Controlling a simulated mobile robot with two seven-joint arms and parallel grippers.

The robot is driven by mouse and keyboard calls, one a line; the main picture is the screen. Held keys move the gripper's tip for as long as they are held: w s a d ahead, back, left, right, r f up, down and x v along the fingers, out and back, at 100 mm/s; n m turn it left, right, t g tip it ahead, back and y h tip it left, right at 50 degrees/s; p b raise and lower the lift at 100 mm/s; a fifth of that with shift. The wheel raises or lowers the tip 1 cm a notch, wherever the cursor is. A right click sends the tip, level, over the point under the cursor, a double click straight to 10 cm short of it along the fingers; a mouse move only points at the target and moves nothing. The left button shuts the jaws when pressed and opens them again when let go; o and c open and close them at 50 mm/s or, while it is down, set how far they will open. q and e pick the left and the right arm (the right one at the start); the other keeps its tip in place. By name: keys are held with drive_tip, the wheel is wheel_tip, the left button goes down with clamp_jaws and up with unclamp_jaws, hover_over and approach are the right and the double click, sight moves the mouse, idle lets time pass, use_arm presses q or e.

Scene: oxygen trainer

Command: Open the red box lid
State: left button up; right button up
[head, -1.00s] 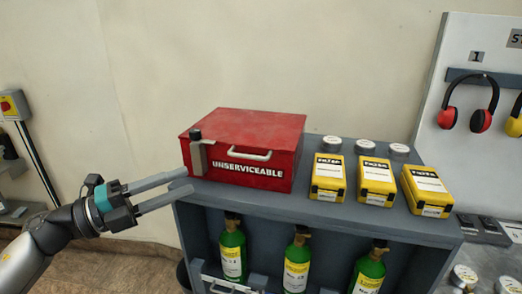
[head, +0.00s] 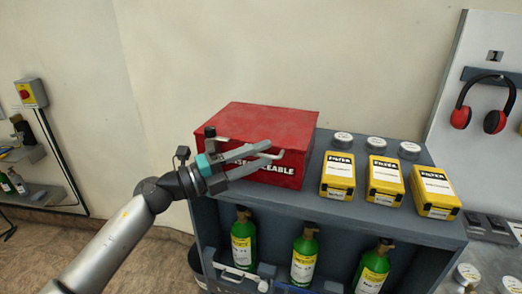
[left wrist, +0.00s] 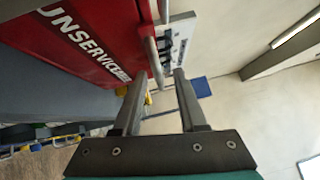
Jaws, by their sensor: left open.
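The red box (head: 270,122) stands on the grey cabinet top with its lid shut. White "UNSERVICEABLE" lettering on its front is partly hidden by my gripper; it also shows in the left wrist view (left wrist: 85,45). A pale bar handle (head: 278,156) is on the front; in the left wrist view the handle (left wrist: 154,62) appears just ahead of and between the fingertips. My left gripper (head: 268,153) is open in front of the box, its fingers pointing right across the front face near the handle. I cannot tell whether they touch it. My right gripper is not in view.
Several yellow filter boxes (head: 385,180) and round tins (head: 376,144) stand right of the red box on the grey cabinet (head: 425,232). Green bottles (head: 304,255) stand on its shelf below. A black knob (head: 210,132) sits at the box's left front corner.

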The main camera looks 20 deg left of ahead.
use_arm(q)
drive_tip(key=shift+w+d, duration=0.25)
drive_tip(key=shift+d, duration=0.05)
drive_tip(key=shift+c, duration=0.2)
clamp_jaws()
idle(1.1)
